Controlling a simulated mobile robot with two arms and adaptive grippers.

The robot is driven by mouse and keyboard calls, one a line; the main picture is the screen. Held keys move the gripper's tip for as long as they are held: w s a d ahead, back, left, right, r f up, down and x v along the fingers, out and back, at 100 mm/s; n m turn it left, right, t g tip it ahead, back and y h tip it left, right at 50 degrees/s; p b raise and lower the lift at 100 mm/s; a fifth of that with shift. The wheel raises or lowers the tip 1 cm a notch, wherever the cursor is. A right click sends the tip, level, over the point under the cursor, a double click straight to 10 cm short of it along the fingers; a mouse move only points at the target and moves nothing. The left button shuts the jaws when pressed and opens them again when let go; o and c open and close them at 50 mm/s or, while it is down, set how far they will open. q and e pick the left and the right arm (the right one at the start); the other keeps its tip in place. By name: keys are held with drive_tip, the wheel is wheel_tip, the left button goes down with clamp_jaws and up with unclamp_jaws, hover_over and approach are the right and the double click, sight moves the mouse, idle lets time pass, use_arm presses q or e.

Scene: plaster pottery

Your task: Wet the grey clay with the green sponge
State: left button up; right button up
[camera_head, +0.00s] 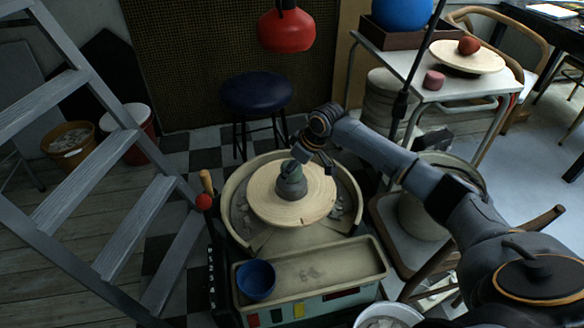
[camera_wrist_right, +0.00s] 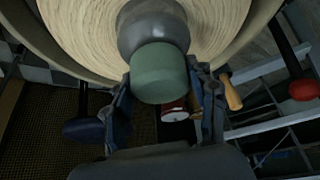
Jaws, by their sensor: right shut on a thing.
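The grey clay (camera_head: 291,187) is a rounded lump on the middle of the pale wheel disc (camera_head: 316,204). It also shows in the right wrist view (camera_wrist_right: 146,27). The green sponge (camera_wrist_right: 158,72) is between the fingers of my right gripper (camera_wrist_right: 166,98), and its far end is against the clay, or very close to it. In the head view the sponge (camera_head: 290,168) sits at the top of the clay, with my right gripper (camera_head: 302,158) reaching in from the right and partly covering it. My left gripper does not show.
A blue bowl (camera_head: 256,280) stands on the wheel's front tray (camera_head: 320,268). A grey ladder (camera_head: 110,200) is at the left. A dark stool (camera_head: 256,92) stands behind the wheel. A white table (camera_head: 430,75) is at the back right. A red lamp (camera_head: 286,30) hangs above.

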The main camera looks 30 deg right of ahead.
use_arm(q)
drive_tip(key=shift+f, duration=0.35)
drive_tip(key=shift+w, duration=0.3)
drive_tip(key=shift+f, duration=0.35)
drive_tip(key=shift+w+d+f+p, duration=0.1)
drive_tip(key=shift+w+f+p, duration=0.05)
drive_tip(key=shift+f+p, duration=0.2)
use_arm(e)
drive_tip(key=shift+f, duration=0.1)
idle(0.8)
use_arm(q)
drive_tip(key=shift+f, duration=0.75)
use_arm(e)
drive_tip(key=shift+s, duration=0.1)
idle(0.4)
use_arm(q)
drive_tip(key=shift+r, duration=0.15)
